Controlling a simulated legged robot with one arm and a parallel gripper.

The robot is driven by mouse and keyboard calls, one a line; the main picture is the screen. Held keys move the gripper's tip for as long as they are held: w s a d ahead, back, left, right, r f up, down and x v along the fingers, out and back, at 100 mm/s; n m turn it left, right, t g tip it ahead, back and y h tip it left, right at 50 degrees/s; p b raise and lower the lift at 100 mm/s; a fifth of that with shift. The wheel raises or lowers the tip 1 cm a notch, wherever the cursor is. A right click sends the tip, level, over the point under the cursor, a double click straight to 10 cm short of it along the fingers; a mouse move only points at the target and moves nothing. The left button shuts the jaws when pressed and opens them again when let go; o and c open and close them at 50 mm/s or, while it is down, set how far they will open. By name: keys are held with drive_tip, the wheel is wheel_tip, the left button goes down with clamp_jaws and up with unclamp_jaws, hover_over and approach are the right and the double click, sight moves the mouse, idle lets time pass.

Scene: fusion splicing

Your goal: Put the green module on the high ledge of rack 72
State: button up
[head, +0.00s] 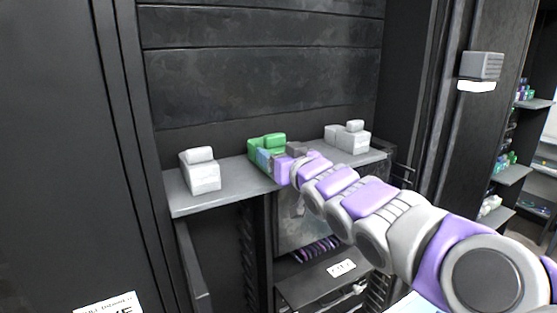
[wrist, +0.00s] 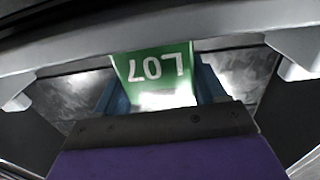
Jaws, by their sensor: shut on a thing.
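The green module (head: 267,142) is at the high ledge (head: 232,196) of the rack, between two white modules. In the wrist view the green module (wrist: 155,72) shows the label L07, upside down. My gripper (head: 267,158) is shut on it, with a blue finger on each side of it in the wrist view (wrist: 155,90). The module is level with the ledge's top; whether it rests on the ledge or hangs just above it I cannot tell. My arm hides part of the ledge's front edge. No number 72 is readable.
A white module (head: 201,175) stands at the ledge's left end and another (head: 352,138) toward its right end. A dark back panel (head: 262,75) rises behind the ledge. Below it is an equipment bay with purple cables (head: 318,250). Other shelves (head: 512,172) are at far right.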

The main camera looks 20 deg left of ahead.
drive_tip(key=shift+a, duration=0.55)
drive_tip(key=o, duration=0.8)
drive_tip(key=shift+a+f, duration=0.15)
drive_tip(key=shift+a, duration=0.15)
drive_tip(key=shift+c, duration=0.2)
drive_tip(key=shift+o, duration=0.7)
drive_tip(key=shift+a, duration=0.3)
drive_tip(key=shift+o, duration=1.5)
drive_tip(key=shift+d, duration=0.25)
drive_tip(key=shift+s+d, duration=0.1)
drive_tip(key=shift+d, duration=0.8)
drive_tip(key=b+v, duration=0.1)
drive_tip(key=v, duration=1.1)
drive_tip(key=s+d+f+m+g+h, duration=0.25)
drive_tip(key=s+d+f+h, duration=0.2)
drive_tip(key=d+f, duration=0.5)
drive_tip(key=s+d+f+m+g+h, duration=0.2)
drive_tip(key=s+d+f+g+h, duration=0.15)
drive_tip(key=d+f+h, duration=0.55)
drive_tip(key=s+d+f+m+g, duration=0.1)
drive_tip(key=s+f, duration=0.3)
drive_tip(key=s, duration=0.4)
drive_tip(key=s+d+f+m+g, duration=0.2)
drive_tip(key=s+d+f+g, duration=0.2)
drive_tip(key=s, duration=0.4)
drive_tip(key=s+d+f+m+g, duration=0.2)
drive_tip(key=s+d+f+g, duration=0.1)
drive_tip(key=s, duration=0.6)
drive_tip(key=shift+f, duration=0.6)
